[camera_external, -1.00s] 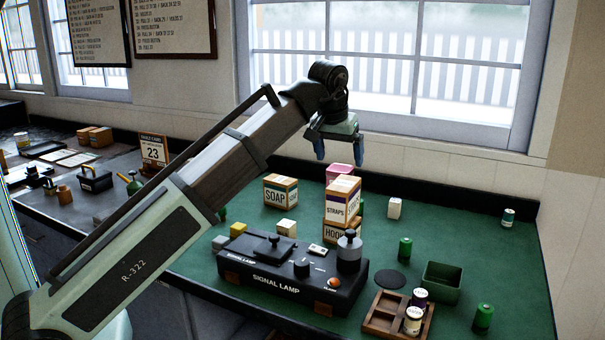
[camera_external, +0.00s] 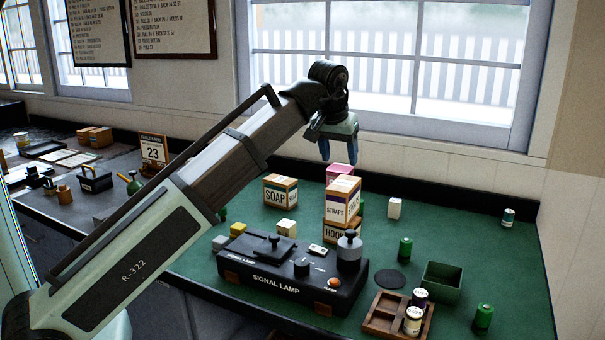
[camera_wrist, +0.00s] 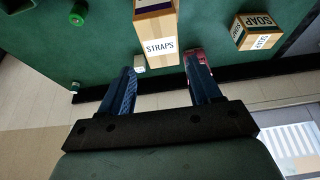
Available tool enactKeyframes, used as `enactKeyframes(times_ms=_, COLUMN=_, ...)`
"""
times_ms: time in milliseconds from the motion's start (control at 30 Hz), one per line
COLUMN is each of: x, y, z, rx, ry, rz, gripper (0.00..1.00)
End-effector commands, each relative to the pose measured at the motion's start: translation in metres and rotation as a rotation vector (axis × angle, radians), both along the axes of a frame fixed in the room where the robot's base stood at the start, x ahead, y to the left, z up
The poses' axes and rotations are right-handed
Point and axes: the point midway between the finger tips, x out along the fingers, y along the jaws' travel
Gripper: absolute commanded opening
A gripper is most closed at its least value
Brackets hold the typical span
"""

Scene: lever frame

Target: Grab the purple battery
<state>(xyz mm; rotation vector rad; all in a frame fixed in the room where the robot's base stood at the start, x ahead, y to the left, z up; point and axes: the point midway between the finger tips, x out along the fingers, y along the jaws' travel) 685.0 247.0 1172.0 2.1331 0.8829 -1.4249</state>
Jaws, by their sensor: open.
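I cannot make out a clearly purple battery in either view. A small cylinder with a dark, purplish top and pale label (camera_external: 420,296) stands in the wooden tray (camera_external: 373,327) at the front right; I cannot tell whether it is a battery. My gripper (camera_external: 338,156) is in the air near the window, above and behind the stacked STRAPS box (camera_external: 342,204), far from the tray. In the wrist view my gripper (camera_wrist: 161,66) is open, with nothing between its two blue fingers. The STRAPS box (camera_wrist: 157,28) shows beyond the fingertips.
A signal lamp unit (camera_external: 275,285) fills the front middle. The SOAP box (camera_external: 280,191), pink box (camera_external: 340,172) and white block (camera_external: 394,208) stand behind. Green cylinders (camera_external: 405,248) (camera_external: 483,317) and an open green bin (camera_external: 441,282) are right. The back right table is mostly clear.

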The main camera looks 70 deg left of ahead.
Motion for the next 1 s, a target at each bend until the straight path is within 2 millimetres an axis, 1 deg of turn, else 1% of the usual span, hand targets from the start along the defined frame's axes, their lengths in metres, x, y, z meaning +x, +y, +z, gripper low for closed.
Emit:
enactKeyframes(times_ms=167, x=0.001, y=-0.002, z=0.000, rx=0.000, ry=0.000, rz=-0.003, gripper=0.63)
enactKeyframes(times_ms=267, x=0.005, y=-0.014, z=0.000, rx=0.000, ry=0.000, rz=-0.022, gripper=0.63)
enactKeyframes(times_ms=367, x=0.015, y=-0.039, z=-0.005, rx=-0.002, ry=0.006, rz=-0.062, gripper=0.63)
enactKeyframes(times_ms=467, x=0.030, y=-0.076, z=-0.014, rx=-0.006, ry=0.021, rz=-0.119, gripper=0.63)
enactKeyframes(times_ms=500, x=0.035, y=-0.091, z=-0.018, rx=-0.007, ry=0.027, rz=-0.142, gripper=0.63)
enactKeyframes(times_ms=600, x=0.048, y=-0.123, z=-0.027, rx=-0.010, ry=0.044, rz=-0.190, gripper=0.63)
enactKeyframes(times_ms=800, x=0.066, y=-0.172, z=-0.041, rx=-0.023, ry=0.066, rz=-0.266, gripper=0.63)
enactKeyframes(times_ms=1000, x=0.077, y=-0.215, z=-0.054, rx=-0.044, ry=0.100, rz=-0.334, gripper=0.63)
